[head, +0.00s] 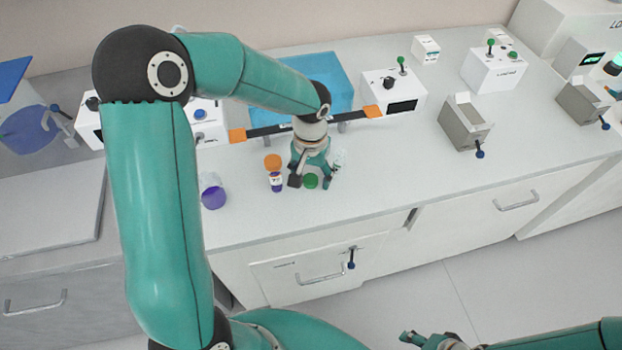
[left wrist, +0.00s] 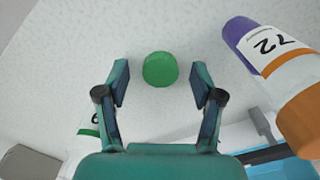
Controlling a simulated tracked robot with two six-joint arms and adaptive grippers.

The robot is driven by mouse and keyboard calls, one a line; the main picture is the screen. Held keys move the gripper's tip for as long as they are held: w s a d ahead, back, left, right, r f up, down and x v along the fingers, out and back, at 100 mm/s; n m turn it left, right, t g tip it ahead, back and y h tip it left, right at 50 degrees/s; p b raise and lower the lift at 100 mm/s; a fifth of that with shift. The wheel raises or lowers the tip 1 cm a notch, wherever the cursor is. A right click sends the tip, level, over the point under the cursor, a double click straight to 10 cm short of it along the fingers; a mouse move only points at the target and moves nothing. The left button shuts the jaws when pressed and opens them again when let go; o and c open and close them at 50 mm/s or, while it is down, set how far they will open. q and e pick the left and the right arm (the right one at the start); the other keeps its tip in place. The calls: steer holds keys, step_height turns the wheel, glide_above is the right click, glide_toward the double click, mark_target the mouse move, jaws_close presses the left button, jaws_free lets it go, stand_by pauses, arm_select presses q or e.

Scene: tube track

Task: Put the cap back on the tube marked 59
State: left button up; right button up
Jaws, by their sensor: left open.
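A green cap (left wrist: 160,69) lies on the white bench and also shows in the head view (head: 311,181). My left gripper (head: 311,184) points down over it, open, with a finger on each side and visible gaps to the cap in the left wrist view. A tube marked 72 (left wrist: 265,46), purple at one end with an orange cap, stands beside the gripper. A pale tube with a green mark (left wrist: 84,145) is mostly hidden behind the gripper; its number is not readable as 59. My right gripper (head: 425,341) is at the bottom edge, its fingers unclear.
A purple round container (head: 213,196) stands left of the tubes. Behind the gripper are a blue tray (head: 325,68) and a dark bar with orange ends (head: 372,112). White and grey devices (head: 465,124) stand to the right. The bench front right of the gripper is clear.

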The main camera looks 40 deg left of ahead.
mark_target(311, 179)
arm_select(q)
steer(key=c, duration=0.8)
step_height(311, 179, up, 20)
steer(key=shift+r+p, duration=0.1)
steer(key=shift+p, duration=0.45)
